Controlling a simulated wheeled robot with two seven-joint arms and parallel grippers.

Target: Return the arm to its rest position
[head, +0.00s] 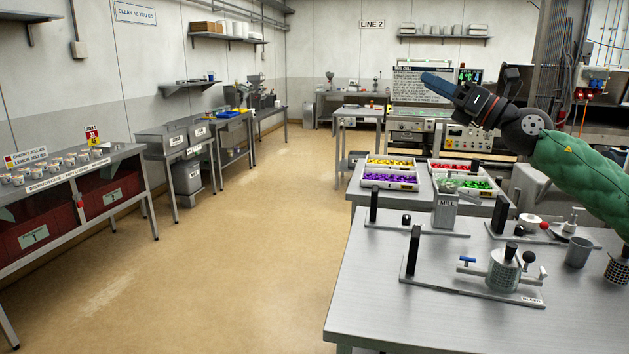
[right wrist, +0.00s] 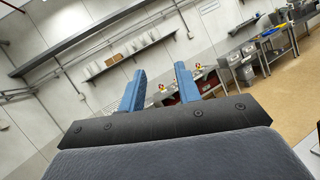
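My right gripper (head: 432,82) is raised in the air at the upper right of the head view, above the tables, with its blue fingers pointing left. My right arm, in a green sleeve, comes in from the right edge. In the right wrist view the two blue fingers of the right gripper (right wrist: 158,88) stand apart with nothing between them. My left gripper and left arm are not in the head view.
A steel table (head: 380,281) at the front right bears a clamp device (head: 503,268), a grey cup (head: 578,252) and black posts. Behind it, trays hold purple pieces (head: 388,181) and red pieces (head: 460,168). The floor (head: 240,260) at centre left is clear.

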